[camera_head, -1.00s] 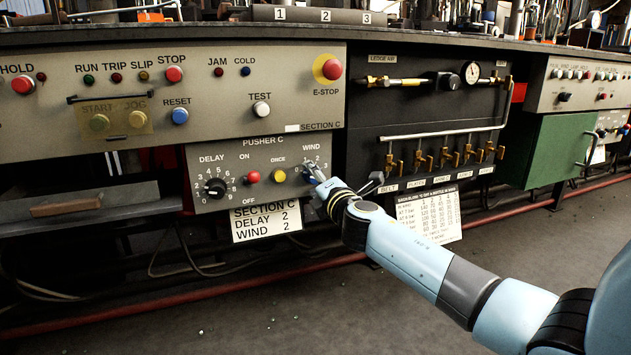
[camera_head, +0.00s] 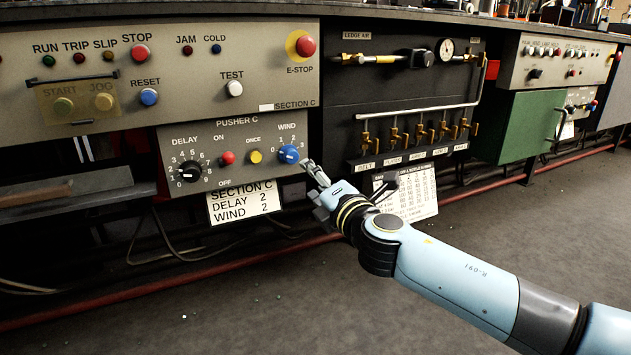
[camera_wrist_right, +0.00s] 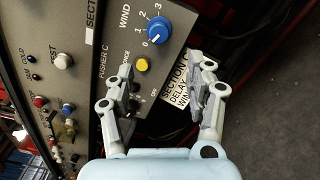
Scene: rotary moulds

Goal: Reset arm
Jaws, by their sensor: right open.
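My right arm reaches in from the lower right of the head view. Its gripper (camera_head: 312,180) is open and empty, just right of and below the blue WIND knob (camera_head: 288,154) on the PUSHER C panel (camera_head: 215,133). The gripper is apart from the knob. In the right wrist view, the two fingers (camera_wrist_right: 162,92) stand spread with nothing between them, and the knob (camera_wrist_right: 158,28) lies beyond them. My left gripper is not in view.
A card reading SECTION C, DELAY 2, WIND 2 (camera_head: 243,204) hangs below the panel. Brass valves (camera_head: 420,133) and a printed table card (camera_head: 408,193) are to the right. The floor (camera_head: 230,300) in front is open.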

